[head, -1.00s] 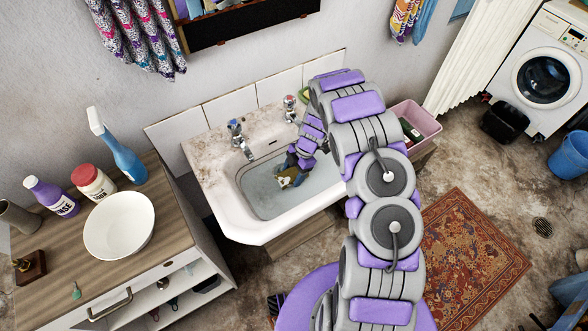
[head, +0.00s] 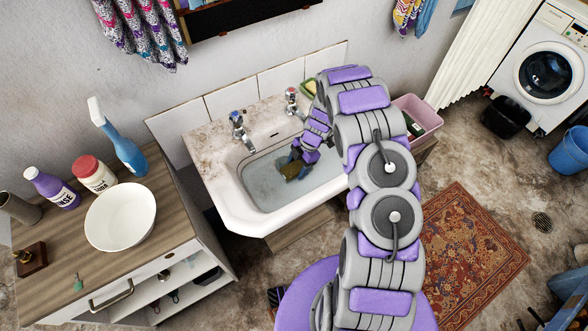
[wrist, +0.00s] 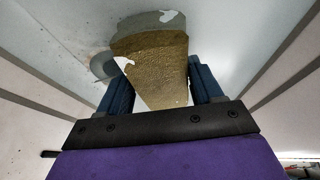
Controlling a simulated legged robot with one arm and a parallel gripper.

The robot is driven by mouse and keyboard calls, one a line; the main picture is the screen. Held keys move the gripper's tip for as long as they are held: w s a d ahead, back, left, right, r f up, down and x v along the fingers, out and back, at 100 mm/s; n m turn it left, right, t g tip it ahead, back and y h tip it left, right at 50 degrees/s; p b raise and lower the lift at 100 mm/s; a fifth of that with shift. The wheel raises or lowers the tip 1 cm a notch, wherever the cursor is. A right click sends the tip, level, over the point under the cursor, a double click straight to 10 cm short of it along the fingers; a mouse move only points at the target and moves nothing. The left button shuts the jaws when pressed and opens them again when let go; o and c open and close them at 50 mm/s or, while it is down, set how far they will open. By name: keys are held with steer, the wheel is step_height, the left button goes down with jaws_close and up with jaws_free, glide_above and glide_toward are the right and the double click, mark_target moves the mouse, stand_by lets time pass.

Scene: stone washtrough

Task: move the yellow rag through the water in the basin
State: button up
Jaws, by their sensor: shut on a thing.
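The yellow rag (head: 289,172) is in the water of the white basin (head: 240,218), and looks dull brownish-yellow. My gripper (head: 297,156) reaches down into the basin from the right, its jaws shut on the rag. In the wrist view the rag (wrist: 155,65) stands between the two blue fingers of my gripper (wrist: 160,80), with small white patches on its surface. Its far end looks greyer, as if under water. The water (head: 262,190) is pale and grey-blue. How deep the rag sits is hard to tell.
A wooden cabinet (head: 60,255) with bottles and a white bowl (head: 121,219) stands left. A pink tub (head: 428,112) is right.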

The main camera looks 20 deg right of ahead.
mark_target(290, 169)
steer(key=d, duration=0.2)
steer(key=shift+w+d, duration=0.25)
steer(key=shift+d, duration=0.1)
steer(key=shift+s+a+r, duration=0.1)
steer(key=shift+s+a, duration=0.1)
steer(key=shift+a, duration=0.55)
steer(key=shift+s+a+f, duration=0.1)
steer(key=shift+s+a, duration=0.1)
steer(key=shift+a, duration=0.6)
steer(key=shift+s+a+r, duration=0.1)
steer(key=shift+s+a, duration=0.1)
steer(key=shift+a, duration=0.55)
steer(key=shift+s+a, duration=0.25)
steer(key=shift+a, duration=0.45)
steer(key=d, duration=0.2)
steer(key=w+d+b, duration=0.1)
steer(key=d, duration=0.2)
steer(key=shift+w+d, duration=0.3)
steer(key=shift+w, duration=0.05)
